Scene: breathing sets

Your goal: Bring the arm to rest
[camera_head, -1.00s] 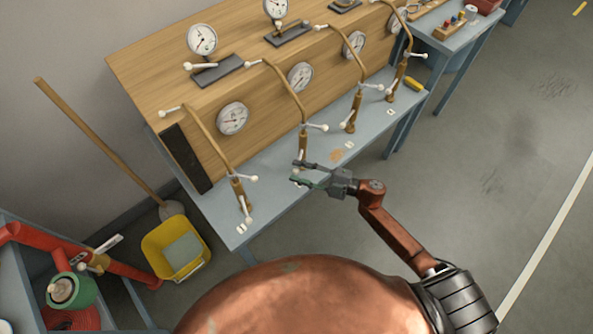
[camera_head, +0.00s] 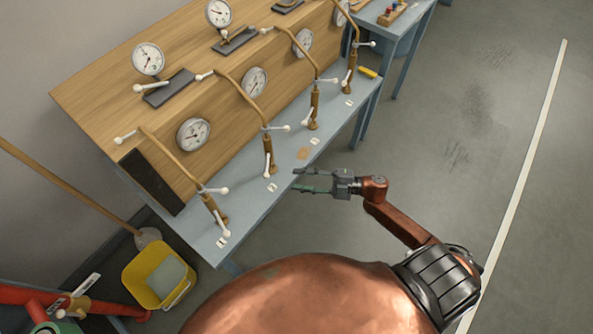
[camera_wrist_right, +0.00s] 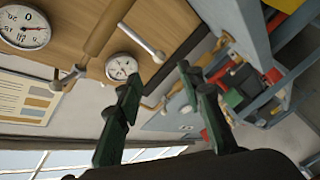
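My right gripper (camera_head: 312,181) is open and empty, in front of the bench's front edge in the head view. Its two fingers point left, with a gap between them. The right wrist view shows both fingers (camera_wrist_right: 160,105) apart with nothing between them. My right arm (camera_head: 400,218) reaches in from the lower right, bent at the elbow. My left gripper is not in view.
The blue-grey bench (camera_head: 243,202) carries a wooden panel (camera_head: 100,85) with gauges and several brass pipes with white-handled valves. A yellow bucket (camera_head: 140,292) and a broom (camera_head: 70,183) stand at the left. The floor (camera_head: 470,130) to the right is clear.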

